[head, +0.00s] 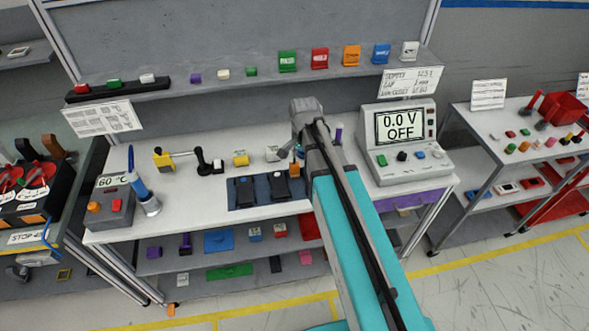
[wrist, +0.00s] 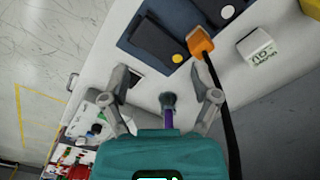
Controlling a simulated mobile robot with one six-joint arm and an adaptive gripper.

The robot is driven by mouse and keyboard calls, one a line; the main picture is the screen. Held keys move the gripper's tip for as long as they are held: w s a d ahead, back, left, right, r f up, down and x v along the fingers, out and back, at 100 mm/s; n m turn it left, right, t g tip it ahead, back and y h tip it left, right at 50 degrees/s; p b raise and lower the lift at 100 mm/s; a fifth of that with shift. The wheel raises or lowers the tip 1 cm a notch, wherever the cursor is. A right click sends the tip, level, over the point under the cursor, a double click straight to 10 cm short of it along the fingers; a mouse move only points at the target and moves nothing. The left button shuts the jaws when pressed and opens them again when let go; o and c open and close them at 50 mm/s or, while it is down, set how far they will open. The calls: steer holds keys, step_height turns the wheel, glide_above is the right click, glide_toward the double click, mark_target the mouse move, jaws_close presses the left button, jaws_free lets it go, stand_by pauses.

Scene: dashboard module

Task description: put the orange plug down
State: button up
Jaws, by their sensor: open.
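The orange plug (wrist: 201,42) shows in the wrist view at the edge of the blue mat (wrist: 133,46), by the corner of a dark module (wrist: 160,42) with a yellow dot. Its black cable (wrist: 228,115) runs down past my right finger. My gripper (wrist: 160,85) is open, its fingers apart. The plug is just beyond the tip of the right finger, outside the gap; I cannot tell whether they touch. A purple-handled tool with a dark head (wrist: 168,101) shows between the fingers, lower down. In the head view my arm hides the gripper.
A white block with green lettering (wrist: 258,48) stands right of the plug. In the head view, a power supply reading 0.0 V OFF (head: 404,140) stands at the bench's right. A soldering station (head: 110,208) stands at its left.

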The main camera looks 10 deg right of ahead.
mark_target(294, 164)
steer(key=w+a+r+m+p, duration=0.1)
steer(key=w+m, duration=0.7)
steer(key=shift+w+r, duration=0.15)
steer(key=shift+w, duration=0.1)
step_height(294, 164, down, 9)
steer(key=b, duration=0.8)
steer(key=shift+r, duration=0.15)
steer(key=shift+b, duration=0.4)
steer(key=shift+s+f+b, duration=0.1)
steer(key=shift+f+b, duration=2.35)
steer(key=shift+f, duration=0.15)
jaws_close()
